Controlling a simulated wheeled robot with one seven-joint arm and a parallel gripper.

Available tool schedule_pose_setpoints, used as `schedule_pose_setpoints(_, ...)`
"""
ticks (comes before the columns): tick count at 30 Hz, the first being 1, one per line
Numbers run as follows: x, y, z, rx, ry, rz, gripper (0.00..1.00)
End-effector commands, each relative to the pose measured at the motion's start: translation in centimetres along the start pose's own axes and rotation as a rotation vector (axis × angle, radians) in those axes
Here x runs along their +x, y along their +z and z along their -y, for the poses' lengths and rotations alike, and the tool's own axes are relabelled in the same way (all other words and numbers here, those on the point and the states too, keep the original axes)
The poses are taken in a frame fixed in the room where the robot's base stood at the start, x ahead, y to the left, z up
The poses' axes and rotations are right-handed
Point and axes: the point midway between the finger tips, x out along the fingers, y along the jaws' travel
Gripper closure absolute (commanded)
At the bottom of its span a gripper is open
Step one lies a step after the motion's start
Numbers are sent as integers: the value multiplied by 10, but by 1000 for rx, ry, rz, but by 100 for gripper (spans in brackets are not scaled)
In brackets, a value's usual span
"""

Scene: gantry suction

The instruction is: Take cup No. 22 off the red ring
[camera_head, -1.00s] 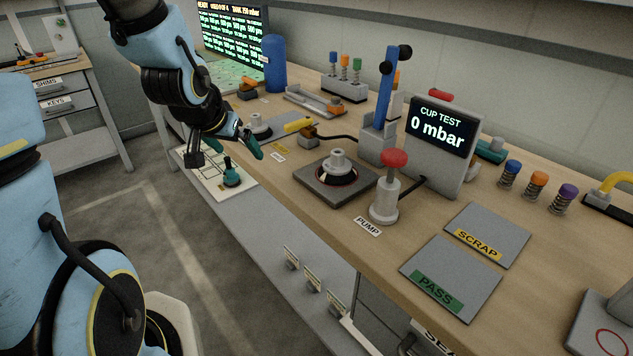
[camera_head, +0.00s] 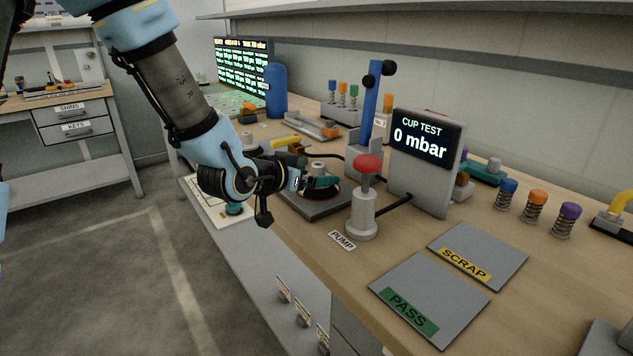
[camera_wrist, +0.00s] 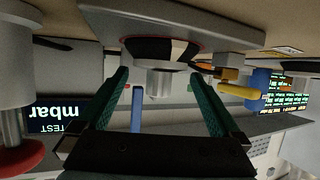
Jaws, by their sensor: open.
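A suction cup with a grey fitting on top (camera_head: 317,166) and a black and cream body stands on a dark square plate (camera_head: 312,208). It also shows upside down in the wrist view, with the body (camera_wrist: 160,48) and the fitting (camera_wrist: 160,82). I cannot read a number on it. The red ring is mostly hidden under the cup and behind my gripper. My gripper (camera_head: 314,182) is at the cup's near side, at about the height of its fitting. In the wrist view its two green fingers (camera_wrist: 158,76) are open, apart, with the fitting between them and no clear contact.
A pump with a red knob (camera_head: 368,166) stands close to the right of the plate. Behind it are a blue lever post (camera_head: 372,110) and a display reading 0 mbar (camera_head: 420,138). PASS (camera_head: 400,300) and SCRAP (camera_head: 475,255) pads lie clear at the right front.

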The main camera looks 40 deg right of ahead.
Motion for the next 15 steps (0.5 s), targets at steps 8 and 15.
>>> schedule_pose_setpoints(8, 27, -1, 0, -2, 0, 2, 0)
schedule_pose_setpoints(15, 52, 0, 0, -1, -1, 0, 0)
